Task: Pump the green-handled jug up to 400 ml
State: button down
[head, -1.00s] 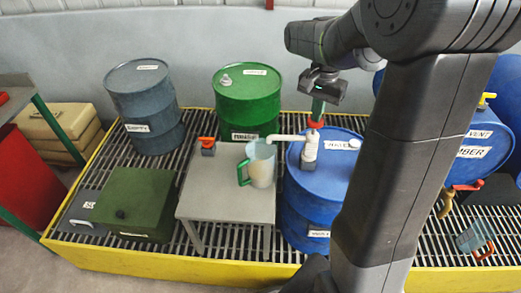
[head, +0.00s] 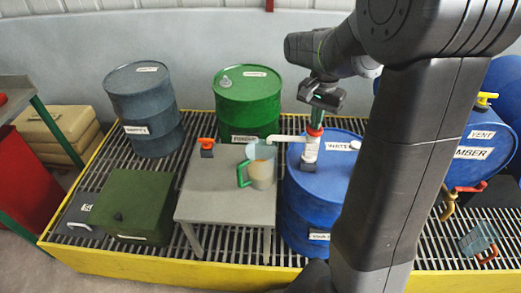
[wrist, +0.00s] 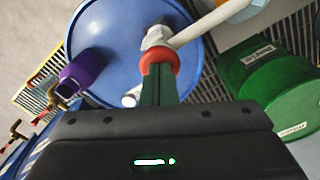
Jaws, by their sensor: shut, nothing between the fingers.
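The green-handled jug (head: 261,170) stands upright on the grey table, its handle to the left. It is clear and holds pale liquid; I cannot read its scale. The white pump (head: 310,150) stands on the blue drum (head: 300,195), its spout (head: 285,139) reaching left over the jug's mouth. My gripper (head: 317,121) is shut and empty, pointing down with its green fingertips at the pump's red top (head: 315,131). In the wrist view the fingertips (wrist: 158,72) appear to touch the red top (wrist: 160,60), which they partly hide.
A small orange-topped item (head: 207,146) sits on the grey table (head: 215,195). Green (head: 247,105) and grey-blue (head: 142,105) drums stand behind. Another jug (head: 478,240) is at right below a brass tap (head: 449,205). My arm hides part of the right side.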

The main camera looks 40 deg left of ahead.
jog(key=shift+r+p, duration=1.9)
jog(key=shift+r, duration=0.35)
jog(key=shift+f, duration=0.2)
jog(key=shift+f+b, duration=1.45)
jog(key=shift+f, duration=0.75)
jog(key=shift+r, duration=0.1)
jog(key=shift+r+p, duration=2.05)
jog(key=shift+r, duration=0.25)
jog(key=shift+f, duration=0.15)
